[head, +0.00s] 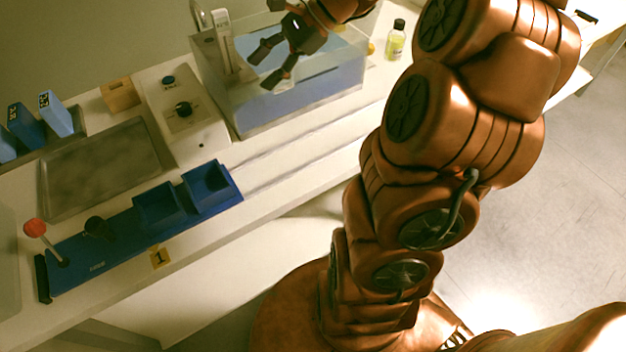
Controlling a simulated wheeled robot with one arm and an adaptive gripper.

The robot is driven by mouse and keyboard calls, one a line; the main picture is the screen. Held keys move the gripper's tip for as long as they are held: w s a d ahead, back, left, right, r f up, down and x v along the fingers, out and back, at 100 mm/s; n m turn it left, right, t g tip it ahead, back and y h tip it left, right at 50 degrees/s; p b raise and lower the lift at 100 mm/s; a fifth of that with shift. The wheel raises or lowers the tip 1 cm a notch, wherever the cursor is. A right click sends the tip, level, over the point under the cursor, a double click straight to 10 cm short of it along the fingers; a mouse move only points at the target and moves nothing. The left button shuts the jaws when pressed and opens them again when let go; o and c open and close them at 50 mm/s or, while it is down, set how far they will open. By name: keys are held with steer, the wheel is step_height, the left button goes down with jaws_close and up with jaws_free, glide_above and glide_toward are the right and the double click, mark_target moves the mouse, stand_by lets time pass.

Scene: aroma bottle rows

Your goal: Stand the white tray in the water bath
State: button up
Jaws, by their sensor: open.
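The water bath (302,112) is a clear-walled tank with bluish water at the back of the bench, in the upper middle of the head view. My gripper (266,67) is over the bath, its two dark fingers spread apart with nothing seen between them. A pale, flat whitish shape (326,50) shows within the bath's rim beneath and beside my gripper. It may be the white tray, but I cannot tell it from the water surface. My gripper and wrist hide part of the bath.
A blue fixture (125,235) with square cups and a red-knobbed lever (34,228) lies along the front left. A grey metal plate (105,165) and a control box (180,120) are behind it. A black-capped bottle (395,42) stands right of the bath. Bench front of the bath is clear.

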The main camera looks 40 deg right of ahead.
steer(key=s+a+f+n+g+h, duration=0.45)
steer(key=s+a+n, duration=0.55)
steer(key=s+a, duration=0.3)
steer(key=s+d+f+n+h, duration=0.1)
steer(key=s+f+n+h, duration=0.1)
steer(key=s+n, duration=0.2)
steer(key=s+d+f+n+g+h, duration=0.1)
steer(key=s+d+f+n+h, duration=0.1)
steer(key=s, duration=0.8)
steer(key=f+n, duration=0.1)
steer(key=n, duration=0.1)
steer(key=shift+d+f+n+h, duration=0.2)
steer(key=shift+d+n+h, duration=0.1)
steer(key=shift+h, duration=0.05)
steer(key=shift+g, duration=0.25)
step_height(320, 180, up, 10)
steer(key=p, duration=1)
steer(key=shift+w+r, duration=0.15)
steer(key=shift+r, duration=0.05)
steer(key=shift+f, duration=0.1)
steer(key=shift+c, duration=0.2)
